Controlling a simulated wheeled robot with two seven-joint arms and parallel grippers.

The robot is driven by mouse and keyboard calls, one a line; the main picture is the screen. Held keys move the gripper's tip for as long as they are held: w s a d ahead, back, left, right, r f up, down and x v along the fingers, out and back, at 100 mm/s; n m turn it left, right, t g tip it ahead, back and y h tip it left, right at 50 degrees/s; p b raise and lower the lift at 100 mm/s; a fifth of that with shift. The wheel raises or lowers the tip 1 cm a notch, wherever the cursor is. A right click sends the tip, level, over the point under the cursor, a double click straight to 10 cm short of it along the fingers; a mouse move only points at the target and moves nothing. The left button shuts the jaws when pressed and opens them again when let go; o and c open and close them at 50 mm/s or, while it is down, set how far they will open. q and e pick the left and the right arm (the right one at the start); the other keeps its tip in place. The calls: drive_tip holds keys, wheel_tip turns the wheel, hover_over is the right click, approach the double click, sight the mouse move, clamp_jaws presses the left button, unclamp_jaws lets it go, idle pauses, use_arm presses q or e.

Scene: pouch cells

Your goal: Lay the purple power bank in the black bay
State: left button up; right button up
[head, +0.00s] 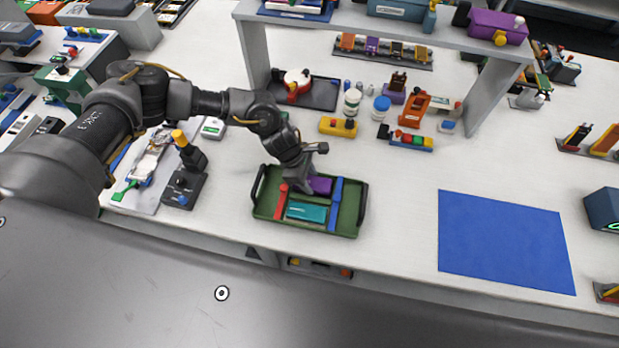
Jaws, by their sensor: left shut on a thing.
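My left gripper (308,186) reaches down over the back part of a green tray (345,229) with black end handles. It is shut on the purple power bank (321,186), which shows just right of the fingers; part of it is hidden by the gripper. I cannot tell whether the power bank touches the tray floor. A teal block (306,211) lies in front of it, between a red bar (281,201) and a blue bar (336,204). I cannot clearly pick out a black bay in the tray. My right gripper is not in view.
A blue mat (505,242) lies bare to the right, with clear white table between it and the tray. A grey shelf (487,95) stands behind, with bottles and coloured blocks beneath. A dark joystick box (184,190) stands left of the tray.

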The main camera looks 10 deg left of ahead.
use_arm(q)
drive_tip(key=shift+f, duration=0.45)
drive_tip(key=shift+f, duration=0.1)
drive_tip(key=o, duration=1.1)
drive_tip(key=shift+r, duration=0.2)
drive_tip(key=shift+w+a+r, duration=0.1)
drive_tip(key=shift+a+r, duration=0.1)
drive_tip(key=shift+r, duration=0.1)
drive_tip(key=b+v, duration=0.3)
drive_tip(key=v, duration=0.8)
